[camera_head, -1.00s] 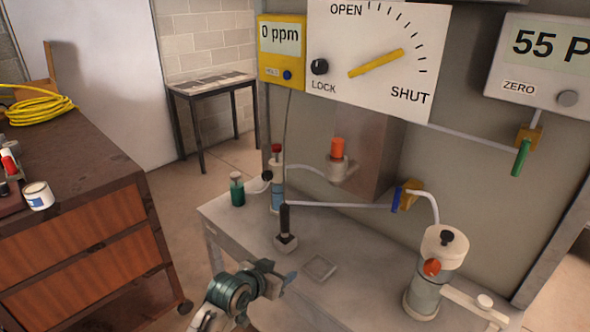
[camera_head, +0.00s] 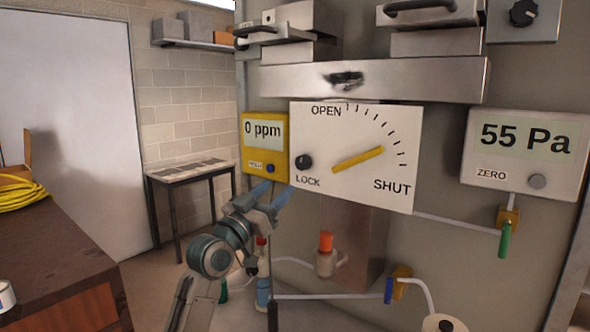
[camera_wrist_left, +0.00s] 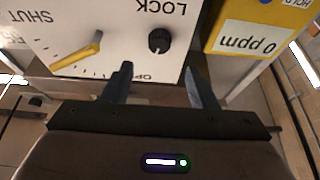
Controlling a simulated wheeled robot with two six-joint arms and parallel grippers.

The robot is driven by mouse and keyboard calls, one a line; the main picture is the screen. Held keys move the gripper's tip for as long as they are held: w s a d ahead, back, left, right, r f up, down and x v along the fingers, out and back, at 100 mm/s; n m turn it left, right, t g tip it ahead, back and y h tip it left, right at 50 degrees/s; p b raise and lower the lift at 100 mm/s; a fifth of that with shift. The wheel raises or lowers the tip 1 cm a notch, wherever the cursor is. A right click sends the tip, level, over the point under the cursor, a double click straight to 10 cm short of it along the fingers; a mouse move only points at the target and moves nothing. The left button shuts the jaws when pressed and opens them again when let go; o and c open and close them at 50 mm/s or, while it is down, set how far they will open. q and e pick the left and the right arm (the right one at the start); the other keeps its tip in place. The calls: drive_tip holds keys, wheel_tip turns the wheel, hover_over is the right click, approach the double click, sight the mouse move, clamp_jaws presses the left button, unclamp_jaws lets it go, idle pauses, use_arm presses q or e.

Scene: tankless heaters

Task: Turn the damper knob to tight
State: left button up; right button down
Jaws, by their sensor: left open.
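A white damper panel (camera_head: 340,189) carries a black knob (camera_head: 303,162) above the word LOCK, at its left side. A yellow pointer (camera_head: 358,158) on the panel lies between OPEN and SHUT, tilted up to the right. My left gripper (camera_head: 271,190) is open and empty, below and left of the knob in the head view. In the left wrist view, which shows the panel upside down, the knob (camera_wrist_left: 159,41) appears beyond the gap between the open fingers (camera_wrist_left: 160,84), with nothing between them. My right gripper is not in view.
A yellow 0 ppm meter (camera_head: 265,145) hangs just left of the panel, close above the left gripper. A 55 Pa gauge (camera_head: 524,150) is at the right. Below are an orange-capped fitting (camera_head: 326,252) and pipes. A steel ledge (camera_head: 370,82) runs above the panel.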

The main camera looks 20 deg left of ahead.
sight(300, 166)
use_arm(q)
drive_tip(key=p+x, duration=0.2)
drive_tip(key=x, duration=0.6)
drive_tip(key=shift+w+d+r+p, duration=0.1)
drive_tip(key=shift+w+d+p, duration=0.05)
drive_tip(key=shift+w+p, duration=0.2)
drive_tip(key=shift+w+d, duration=0.15)
drive_tip(key=shift+w, duration=0.15)
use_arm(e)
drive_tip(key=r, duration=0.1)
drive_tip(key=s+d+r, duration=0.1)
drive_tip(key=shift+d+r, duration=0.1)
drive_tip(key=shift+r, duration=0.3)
use_arm(q)
drive_tip(key=shift+c, duration=0.2)
